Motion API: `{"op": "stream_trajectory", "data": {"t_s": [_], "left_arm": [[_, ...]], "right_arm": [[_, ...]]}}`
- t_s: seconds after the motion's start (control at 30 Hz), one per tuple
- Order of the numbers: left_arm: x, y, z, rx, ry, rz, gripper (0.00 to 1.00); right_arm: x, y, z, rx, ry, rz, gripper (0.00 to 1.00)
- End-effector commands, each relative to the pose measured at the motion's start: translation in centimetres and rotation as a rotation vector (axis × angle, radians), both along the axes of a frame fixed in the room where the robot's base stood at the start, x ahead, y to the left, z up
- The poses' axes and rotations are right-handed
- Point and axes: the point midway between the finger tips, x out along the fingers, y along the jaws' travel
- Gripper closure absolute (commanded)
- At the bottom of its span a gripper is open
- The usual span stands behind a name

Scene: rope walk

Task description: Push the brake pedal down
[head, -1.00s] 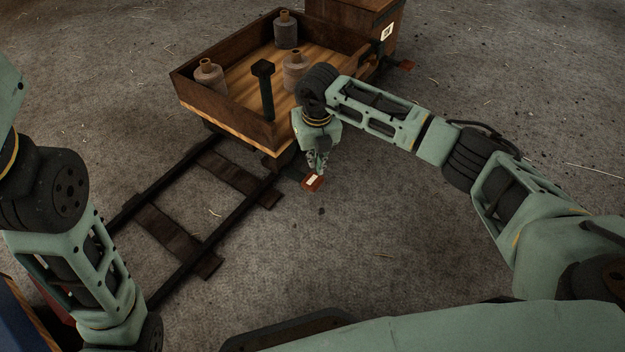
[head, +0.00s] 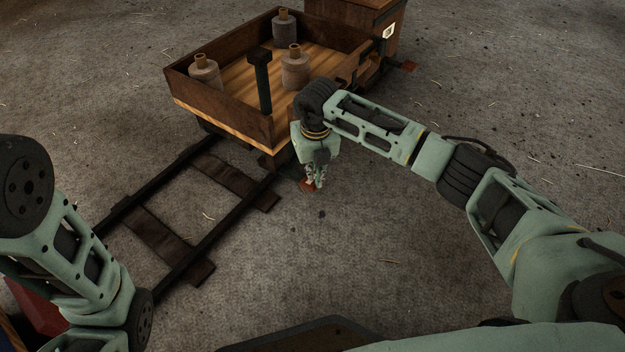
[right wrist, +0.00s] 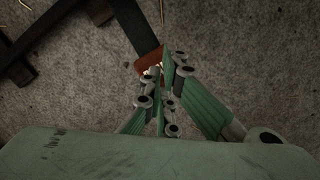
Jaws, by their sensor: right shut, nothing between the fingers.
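The brake pedal is a small red-orange plate (head: 306,187) at the near lower corner of the wooden cart (head: 222,117). My right gripper (head: 312,182) is shut and empty, pointing down over the pedal and covering most of it. In the right wrist view the shut fingertips (right wrist: 169,66) are at the pedal (right wrist: 149,72), with its pale patch beside them. The fingertips seem to touch it, but I cannot be certain. A dark bar (right wrist: 134,28) runs from the pedal toward the cart. My left arm shows at the left; its gripper is out of frame.
The cart stands on rails (head: 208,240) with dark sleepers. It carries several spools (head: 295,70) and a dark upright lever (head: 263,85). Ground to the right is clear.

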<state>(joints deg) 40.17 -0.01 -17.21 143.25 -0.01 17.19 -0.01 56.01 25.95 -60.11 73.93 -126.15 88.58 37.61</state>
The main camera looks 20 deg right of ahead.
Motion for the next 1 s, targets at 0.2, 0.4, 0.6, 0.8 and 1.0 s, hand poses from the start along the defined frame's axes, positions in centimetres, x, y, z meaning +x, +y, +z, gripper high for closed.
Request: {"op": "stream_trajectory", "data": {"t_s": [0.2,0.4,0.6,0.8,1.0], "left_arm": [[0.0,0.0,-0.3,0.0,-0.001,0.0,0.6],[0.0,0.0,-1.4,0.001,-0.001,0.0,0.6],[0.0,0.0,-2.2,0.001,0.0,-0.001,0.6],[0.0,0.0,-2.1,0.001,0.0,0.0,0.6],[0.0,0.0,-2.1,0.0,0.001,0.0,0.6]], "right_arm": [[0.0,0.0,-0.5,0.0,0.001,0.0,1.0],[-0.1,0.0,-2.8,0.0,0.002,0.0,1.0],[0.0,0.0,-4.5,0.0,0.001,0.0,1.0],[0.0,-0.1,-4.6,-0.002,0.0,0.0,1.0],[0.0,-0.1,-4.6,-0.003,0.001,-0.001,1.0]]}}
